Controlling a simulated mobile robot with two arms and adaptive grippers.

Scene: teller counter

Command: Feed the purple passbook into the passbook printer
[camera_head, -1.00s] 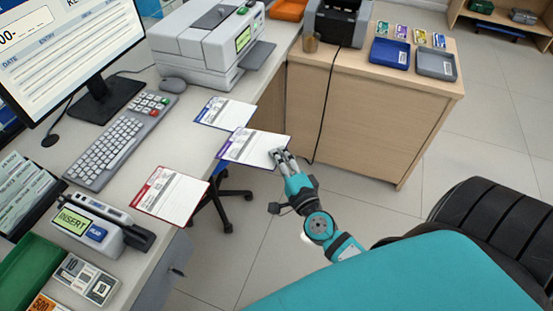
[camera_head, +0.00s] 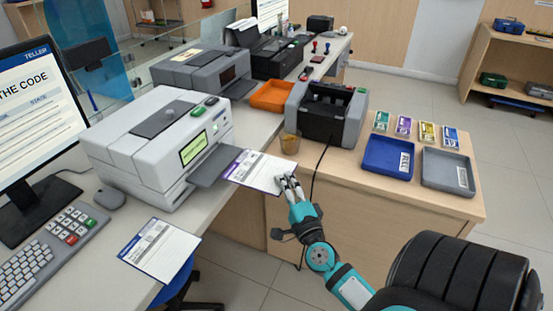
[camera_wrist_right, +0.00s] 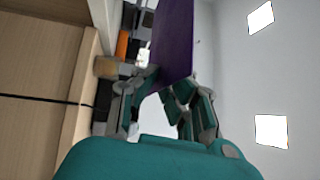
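The purple passbook (camera_head: 258,171) is a white page with a purple edge, held out flat in the head view. Its left end is at the outer end of the grey tray (camera_head: 212,167) of the white passbook printer (camera_head: 150,142); I cannot tell whether it touches. The printer has a lit green screen (camera_head: 194,148). My right gripper (camera_head: 288,184) is shut on the passbook's right edge. In the right wrist view the purple cover (camera_wrist_right: 173,42) stands between the fingers (camera_wrist_right: 155,92). My left gripper is not in view.
A blue-edged passbook (camera_head: 160,249) lies on the counter, near the keyboard (camera_head: 45,250) and mouse (camera_head: 110,199). A brown cup (camera_head: 290,143) and a dark grey machine (camera_head: 327,112) stand behind the gripper. A blue tray (camera_head: 388,158) and a grey tray (camera_head: 448,172) lie to the right.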

